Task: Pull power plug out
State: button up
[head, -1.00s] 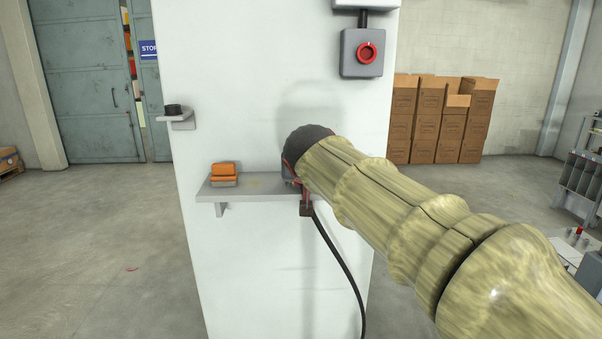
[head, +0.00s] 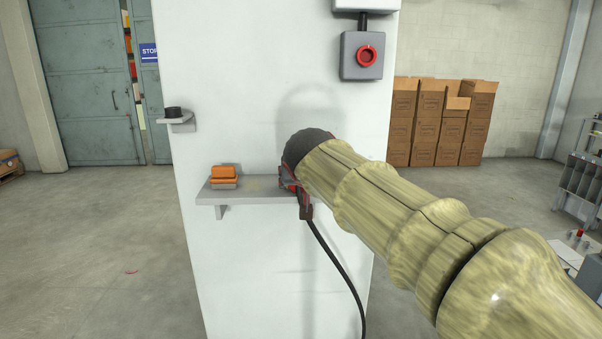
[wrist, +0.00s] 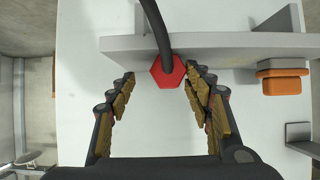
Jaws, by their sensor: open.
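The power plug shows in the wrist view as a red hexagonal head (wrist: 168,78) with a thick black cable (wrist: 152,22) running from it. It sits against the white panel by the edge of the grey shelf (wrist: 230,43). My gripper (wrist: 160,76) is open, with one finger on either side of the plug and gaps between pads and plug. In the head view my gripper (head: 293,180) is at the right end of the shelf, largely hidden behind my arm. The cable (head: 342,264) hangs down from there. The plug's seat is hidden.
An orange and grey block (head: 224,177) rests on the shelf's left part. A small bracket with a black knob (head: 173,112) is at the panel's left edge. A grey box with a red button (head: 366,56) is above right. The panel below the shelf is mostly clear.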

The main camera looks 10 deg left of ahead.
jog(key=v, duration=1.2)
